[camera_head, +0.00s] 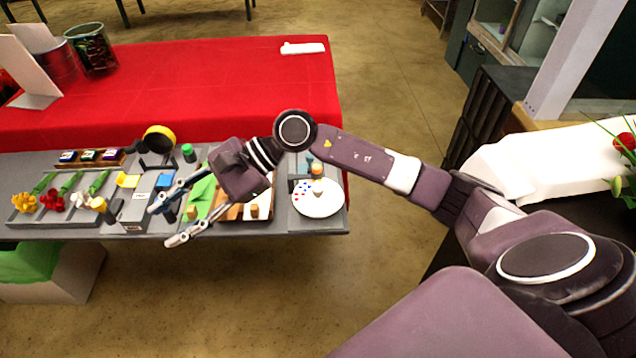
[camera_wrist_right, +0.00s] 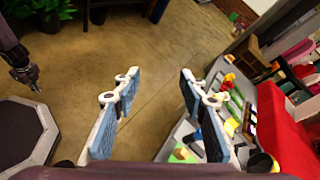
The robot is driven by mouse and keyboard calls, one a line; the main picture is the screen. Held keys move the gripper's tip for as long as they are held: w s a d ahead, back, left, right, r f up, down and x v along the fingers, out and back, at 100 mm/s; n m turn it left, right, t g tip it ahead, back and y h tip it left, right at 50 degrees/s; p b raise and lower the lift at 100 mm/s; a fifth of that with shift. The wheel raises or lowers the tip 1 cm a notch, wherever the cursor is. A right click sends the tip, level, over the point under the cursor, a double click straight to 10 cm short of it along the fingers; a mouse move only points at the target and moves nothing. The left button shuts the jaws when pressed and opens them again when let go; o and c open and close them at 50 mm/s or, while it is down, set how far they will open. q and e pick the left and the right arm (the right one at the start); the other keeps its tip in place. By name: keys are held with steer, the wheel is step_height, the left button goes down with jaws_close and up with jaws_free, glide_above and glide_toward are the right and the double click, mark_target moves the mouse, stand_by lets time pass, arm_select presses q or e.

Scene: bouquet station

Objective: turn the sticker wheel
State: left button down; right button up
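The sticker wheel (camera_head: 318,202), a white disc with small red and blue dots on its left part, lies at the right end of the grey station table. A small wooden knob stands near its back edge. My right gripper (camera_head: 163,225) is open and empty, in front of the table's middle and well left of the wheel. Its two spread fingers also show in the right wrist view (camera_wrist_right: 159,85), with nothing between them. The wheel cannot be made out in the wrist view. My left arm's end (camera_wrist_right: 24,72) seems to show at the wrist view's left edge; its fingers are unclear.
The grey table (camera_head: 279,225) holds a flower tray (camera_head: 50,215), a yellow roll (camera_head: 159,137), a green sheet (camera_head: 201,196) and a wooden board with small knobs. A red-covered table (camera_head: 220,85) stands behind. My right forearm passes above and behind the wheel.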

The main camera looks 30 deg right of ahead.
steer(key=w+d+f+n+h, duration=0.1)
steer(key=d+f+n+h, duration=0.15)
steer(key=d, duration=0.35)
steer(key=w+d+f+n+h, duration=0.1)
steer(key=w+d+f+h, duration=0.2)
steer(key=d, duration=0.4)
steer(key=g+h, duration=0.2)
steer(key=h, duration=0.5)
glide_above(318, 187)
steer(key=shift+s+d+r+n, duration=0.1)
steer(key=shift+r+n, duration=0.1)
steer(key=shift+n, duration=0.25)
step_height(318, 187, down, 6)
steer(key=shift+p, duration=0.95)
steer(key=shift+f, duration=0.75)
jaws_close()
